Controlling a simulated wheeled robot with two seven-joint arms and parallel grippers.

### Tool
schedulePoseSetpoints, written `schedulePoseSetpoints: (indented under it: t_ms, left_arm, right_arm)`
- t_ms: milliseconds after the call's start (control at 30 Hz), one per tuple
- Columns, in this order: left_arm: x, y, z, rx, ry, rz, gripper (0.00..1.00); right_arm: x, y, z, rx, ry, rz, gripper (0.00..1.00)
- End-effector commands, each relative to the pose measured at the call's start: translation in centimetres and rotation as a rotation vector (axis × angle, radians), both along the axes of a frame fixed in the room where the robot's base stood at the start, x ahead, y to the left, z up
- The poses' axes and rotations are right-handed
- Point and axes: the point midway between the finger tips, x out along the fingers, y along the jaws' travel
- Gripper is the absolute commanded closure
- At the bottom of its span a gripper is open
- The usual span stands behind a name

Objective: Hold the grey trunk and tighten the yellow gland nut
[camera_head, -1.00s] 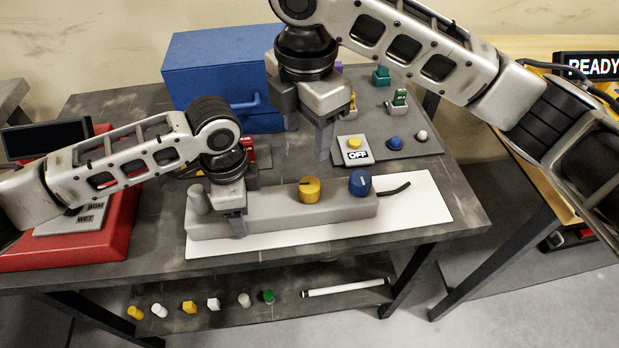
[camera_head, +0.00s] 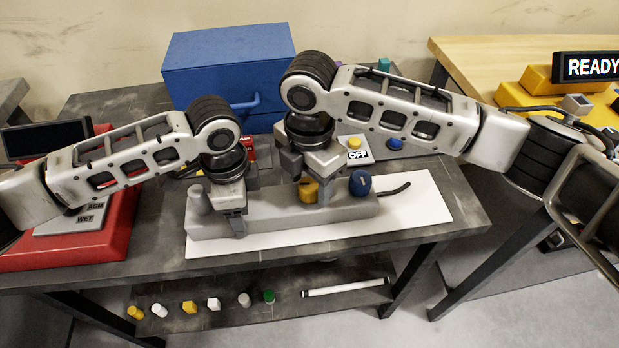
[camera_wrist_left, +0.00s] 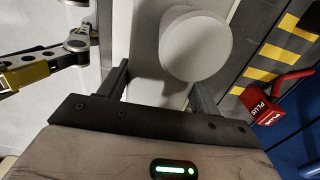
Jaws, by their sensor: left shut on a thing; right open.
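The grey trunk (camera_head: 270,206) is a long bar lying on a white sheet on the table, with an upright grey cylinder (camera_head: 198,200) at its left end. My left gripper (camera_head: 237,222) is shut on the trunk near that end; the left wrist view shows its fingers (camera_wrist_left: 160,88) on either side of the grey body, close to the round cylinder (camera_wrist_left: 196,45). The yellow gland nut (camera_head: 307,191) stands on top of the trunk, partly hidden by my right gripper (camera_head: 312,184). That gripper is open, with its fingers down at the nut; whether they touch it I cannot tell.
A blue knob (camera_head: 360,183) stands on the trunk close to the right gripper, with a black cable beyond it. A blue toolbox (camera_head: 225,70) and an OFF button panel are behind. A red box (camera_head: 60,245) is at left. Several small parts lie on the lower shelf.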

Motion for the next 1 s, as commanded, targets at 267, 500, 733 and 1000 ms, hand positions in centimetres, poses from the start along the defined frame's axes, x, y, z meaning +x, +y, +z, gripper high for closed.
schedulePoseSetpoints:
  t_ms: [267, 500, 733, 1000]
  left_arm:
    - [0.02, -0.03, 0.05, -0.001, -0.001, 0.000, 0.71]
    - [0.02, -0.02, 0.05, -0.001, -0.001, 0.000, 0.71]
    - [0.02, -0.02, 0.04, -0.001, -0.001, 0.000, 0.71]
    - [0.02, 0.00, 0.03, 0.000, 0.000, 0.000, 0.71]
  right_arm:
    - [0.02, -0.03, -0.14, -0.001, -0.001, -0.001, 0.45]
    - [0.02, -0.03, -0.11, -0.001, -0.001, -0.001, 0.89]
    - [0.02, -0.02, -0.10, -0.001, -0.001, -0.022, 0.89]
    - [0.01, 0.00, -0.09, 0.000, 0.000, -0.155, 0.89]
